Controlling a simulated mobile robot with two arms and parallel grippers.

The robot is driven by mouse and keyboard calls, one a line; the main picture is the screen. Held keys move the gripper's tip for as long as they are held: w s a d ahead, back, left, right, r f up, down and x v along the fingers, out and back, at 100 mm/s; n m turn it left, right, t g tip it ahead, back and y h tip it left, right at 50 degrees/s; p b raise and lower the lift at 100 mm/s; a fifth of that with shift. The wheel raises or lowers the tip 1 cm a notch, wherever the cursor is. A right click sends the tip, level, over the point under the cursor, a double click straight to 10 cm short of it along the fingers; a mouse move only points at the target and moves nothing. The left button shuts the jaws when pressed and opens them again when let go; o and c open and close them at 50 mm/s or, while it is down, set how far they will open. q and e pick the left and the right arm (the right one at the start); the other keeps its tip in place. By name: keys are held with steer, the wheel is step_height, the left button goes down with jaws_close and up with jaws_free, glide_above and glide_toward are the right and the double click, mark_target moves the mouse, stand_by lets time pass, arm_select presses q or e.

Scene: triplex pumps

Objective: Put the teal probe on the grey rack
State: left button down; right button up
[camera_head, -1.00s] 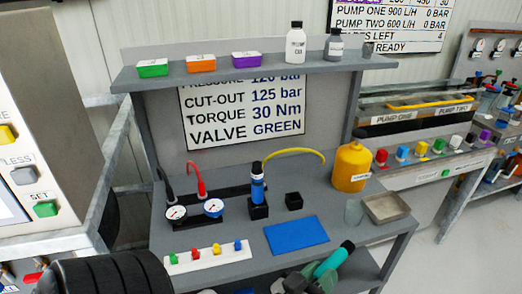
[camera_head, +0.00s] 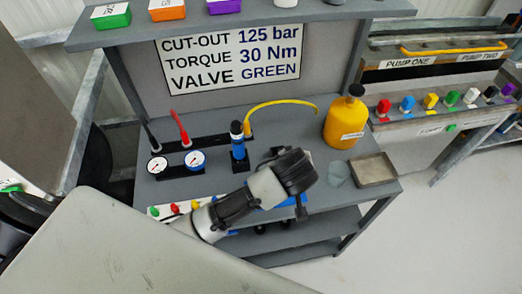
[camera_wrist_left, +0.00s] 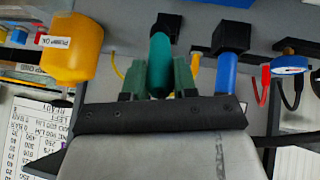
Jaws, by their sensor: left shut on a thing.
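My left gripper (camera_wrist_left: 158,80) is shut on the teal probe (camera_wrist_left: 160,62), which lies between its green fingers in the left wrist view. The probe's far end is close to a black square block (camera_wrist_left: 168,22); I cannot tell whether it is seated in it. In the head view my left wrist hides the probe and fingers. A blue probe (camera_head: 238,142) stands upright in another black block (camera_head: 240,165), also seen in the left wrist view (camera_wrist_left: 227,72). The grey bench (camera_head: 330,215) lies under these; I cannot tell which part is the grey rack. My right gripper is not in view.
A yellow bottle (camera_head: 345,120) and a shallow grey tray (camera_head: 374,170) stand at the bench's right. Two gauges (camera_head: 176,164) and a red hose end (camera_head: 181,130) are at left. A yellow hose (camera_head: 285,105) arches behind. A shelf (camera_head: 250,24) overhangs the back.

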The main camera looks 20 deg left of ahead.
arm_select(q)
step_height(320, 180, up, 3)
steer(key=n+g+p, duration=0.1)
steer(key=g, duration=0.1)
steer(key=n+g+p, duration=0.1)
steer(key=g, duration=0.1)
steer(key=shift+a+r+h, duration=0.15)
steer(key=shift+h, duration=0.15)
steer(key=s+a+r+n+g+h+p, duration=0.1)
steer(key=s+a+r+n+g+p, duration=0.1)
steer(key=a+r+g+p, duration=0.15)
steer(key=w+a+f+p, duration=0.1)
steer(key=w+a+f, duration=0.5)
steer(key=w+f, duration=0.4)
steer(key=shift+a+f+t+p, duration=0.2)
steer(key=shift+t+p, duration=0.15)
steer(key=c, duration=0.9)
jaws_free()
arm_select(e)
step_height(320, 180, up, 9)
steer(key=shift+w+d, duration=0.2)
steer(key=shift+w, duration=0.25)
arm_select(q)
steer(key=shift+r, duration=0.1)
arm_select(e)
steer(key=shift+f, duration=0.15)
